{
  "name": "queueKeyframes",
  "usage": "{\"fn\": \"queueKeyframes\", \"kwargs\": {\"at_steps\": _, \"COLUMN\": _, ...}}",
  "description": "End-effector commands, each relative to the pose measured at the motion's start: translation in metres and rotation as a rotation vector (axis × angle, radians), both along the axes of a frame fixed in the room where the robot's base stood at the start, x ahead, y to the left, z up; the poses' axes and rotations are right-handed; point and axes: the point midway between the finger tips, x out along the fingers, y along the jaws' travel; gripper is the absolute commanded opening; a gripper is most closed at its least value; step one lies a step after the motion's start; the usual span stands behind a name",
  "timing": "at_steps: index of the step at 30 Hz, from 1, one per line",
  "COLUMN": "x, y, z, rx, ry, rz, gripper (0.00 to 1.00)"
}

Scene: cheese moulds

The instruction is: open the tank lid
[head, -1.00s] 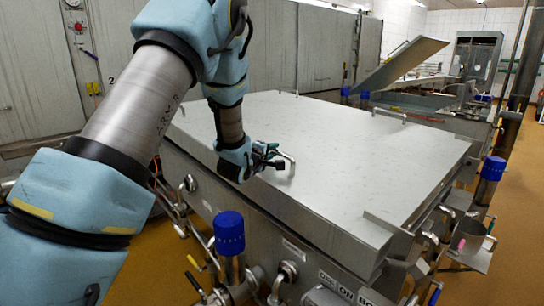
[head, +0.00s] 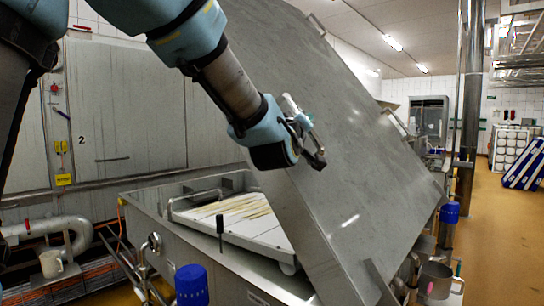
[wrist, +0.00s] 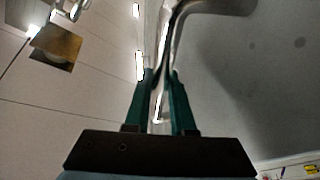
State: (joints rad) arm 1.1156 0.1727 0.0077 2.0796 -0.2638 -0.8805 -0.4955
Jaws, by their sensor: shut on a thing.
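The tank lid (head: 345,190) is a large grey metal plate, tilted up steeply over the right part of the tank (head: 150,212). The left part of the tank lies uncovered, with a white slab (head: 235,222) inside. My gripper (head: 312,140) is at the upper left part of the lid's outer face. In the wrist view, its green fingers (wrist: 160,85) are closed on the bent metal lid handle (wrist: 215,8). In the head view the handle is mostly hidden by my gripper.
Blue-capped posts (head: 191,285) stand at the tank's front and right (head: 449,213). A grey cabinet wall (head: 130,120) is behind on the left.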

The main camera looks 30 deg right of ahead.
Motion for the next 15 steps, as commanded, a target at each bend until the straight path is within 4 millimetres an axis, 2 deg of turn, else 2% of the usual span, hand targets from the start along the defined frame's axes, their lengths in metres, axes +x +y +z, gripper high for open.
{"fn": "queueKeyframes", "kwargs": {"at_steps": 1, "x": -0.012, "y": -0.003, "z": 0.01, "rx": -0.008, "ry": -0.034, "rz": 0.004, "gripper": 0.0}}
{"fn": "queueKeyframes", "kwargs": {"at_steps": 6, "x": -0.046, "y": -0.011, "z": 0.021, "rx": 0.022, "ry": -0.121, "rz": 0.017, "gripper": 0.0}}
{"fn": "queueKeyframes", "kwargs": {"at_steps": 15, "x": -0.076, "y": -0.019, "z": 0.027, "rx": 0.051, "ry": -0.198, "rz": 0.027, "gripper": 0.0}}
